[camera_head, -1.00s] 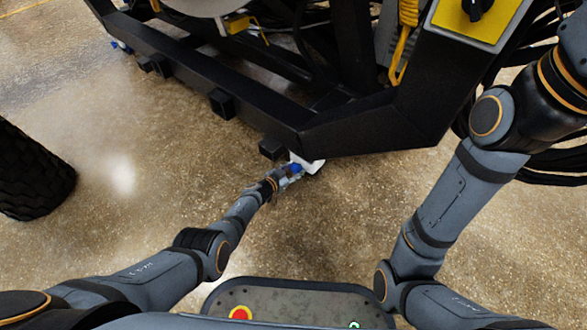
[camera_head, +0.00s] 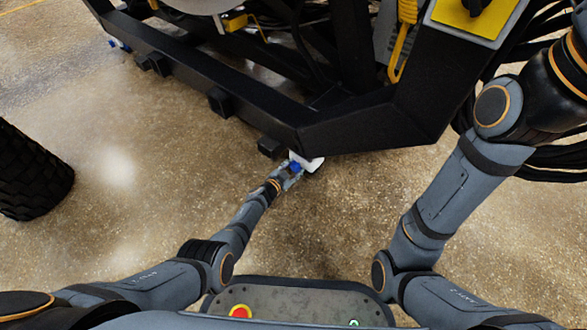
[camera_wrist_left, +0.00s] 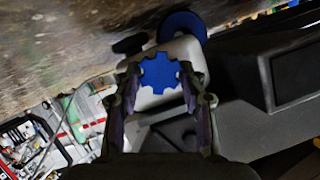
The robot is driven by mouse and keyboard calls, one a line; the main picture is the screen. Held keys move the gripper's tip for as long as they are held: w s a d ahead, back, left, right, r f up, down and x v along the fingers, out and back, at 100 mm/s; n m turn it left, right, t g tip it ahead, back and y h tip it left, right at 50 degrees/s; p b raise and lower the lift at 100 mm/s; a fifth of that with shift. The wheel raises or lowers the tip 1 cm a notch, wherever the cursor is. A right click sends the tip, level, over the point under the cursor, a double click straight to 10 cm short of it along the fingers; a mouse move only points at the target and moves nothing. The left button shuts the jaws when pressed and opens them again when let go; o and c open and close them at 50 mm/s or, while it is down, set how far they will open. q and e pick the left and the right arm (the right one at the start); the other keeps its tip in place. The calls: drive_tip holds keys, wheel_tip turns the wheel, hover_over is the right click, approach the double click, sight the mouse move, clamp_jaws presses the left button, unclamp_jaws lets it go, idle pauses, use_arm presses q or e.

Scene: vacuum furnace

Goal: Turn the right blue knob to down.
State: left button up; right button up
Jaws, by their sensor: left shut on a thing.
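The right blue knob (camera_head: 296,165) sits on a small white block (camera_head: 312,163) under the near corner of the black frame. In the left wrist view the knob (camera_wrist_left: 162,72) is a blue toothed disc on the white block (camera_wrist_left: 189,49). My left gripper (camera_head: 289,173) reaches it from below left and is shut on the knob, with a finger on each side (camera_wrist_left: 157,95). The fingers partly hide the knob in the head view. Another blue knob (camera_head: 112,43) is at the far left end of the frame. My right gripper is out of view.
The black frame's lower beam (camera_head: 250,112) runs above the floor beside my left gripper, with square stubs (camera_head: 220,102) along it. A black tyre (camera_head: 28,175) stands at the left. Black cables (camera_head: 560,160) lie at the right. The floor between is clear.

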use_arm(q)
drive_tip(key=o, duration=1.2)
drive_tip(key=shift+c, duration=0.2)
